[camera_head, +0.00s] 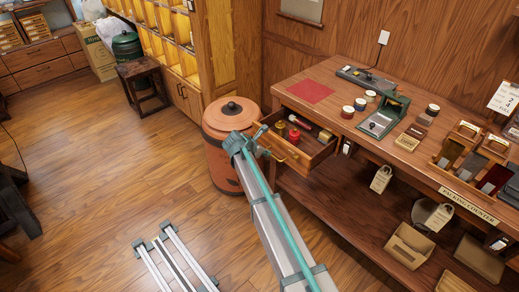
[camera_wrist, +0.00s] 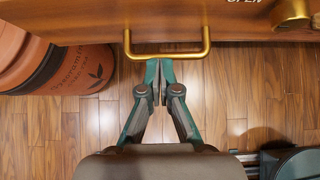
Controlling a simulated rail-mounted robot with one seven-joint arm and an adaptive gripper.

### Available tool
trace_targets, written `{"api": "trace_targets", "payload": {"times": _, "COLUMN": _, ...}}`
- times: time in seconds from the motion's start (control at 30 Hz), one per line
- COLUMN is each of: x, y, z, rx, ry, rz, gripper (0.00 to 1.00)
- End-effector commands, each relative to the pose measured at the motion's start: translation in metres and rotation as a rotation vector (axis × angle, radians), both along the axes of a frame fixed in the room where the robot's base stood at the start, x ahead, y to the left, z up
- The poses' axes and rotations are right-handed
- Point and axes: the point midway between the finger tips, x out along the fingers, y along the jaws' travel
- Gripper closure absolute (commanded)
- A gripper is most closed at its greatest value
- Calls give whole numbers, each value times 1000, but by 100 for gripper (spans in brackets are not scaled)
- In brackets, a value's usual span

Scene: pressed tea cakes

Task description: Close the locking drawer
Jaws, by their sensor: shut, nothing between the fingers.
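The wooden drawer (camera_head: 288,151) under the counter is pulled out, with several small items inside. In the wrist view its front (camera_wrist: 75,22) runs across the top, with a brass bar handle (camera_wrist: 207,38) below it. My gripper (camera_wrist: 160,68) is shut and empty. Its fingertips are at the middle of the handle's bar; I cannot tell whether they touch it. A brass lock part (camera_wrist: 291,13) and the word "OPEN" show at the upper right of the wrist view. In the head view, my arm covers part of the drawer's left side.
A terracotta jar (camera_head: 222,170) with a lid stands on the floor just left of the drawer; it also shows in the wrist view (camera_wrist: 75,70). The counter (camera_head: 335,108) holds tins, a press tool and tea cakes. The wooden floor at left is mostly free.

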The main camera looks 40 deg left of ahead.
Motion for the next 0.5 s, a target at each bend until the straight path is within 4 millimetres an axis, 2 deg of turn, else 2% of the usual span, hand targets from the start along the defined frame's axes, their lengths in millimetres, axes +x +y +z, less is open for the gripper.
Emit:
{"api": "trace_targets", "payload": {"times": 0.03, "x": 7, "y": 0, "z": -6, "rx": -1, "ry": 1, "rz": -1, "gripper": 100}}
{"api": "trace_targets", "payload": {"times": 0.2, "x": 31, "y": -2, "z": -3, "rx": 1, "ry": 0, "rz": -1, "gripper": 100}}
{"api": "trace_targets", "payload": {"times": 0.5, "x": 45, "y": -4, "z": -5, "rx": 1, "ry": 0, "rz": -1, "gripper": 100}}
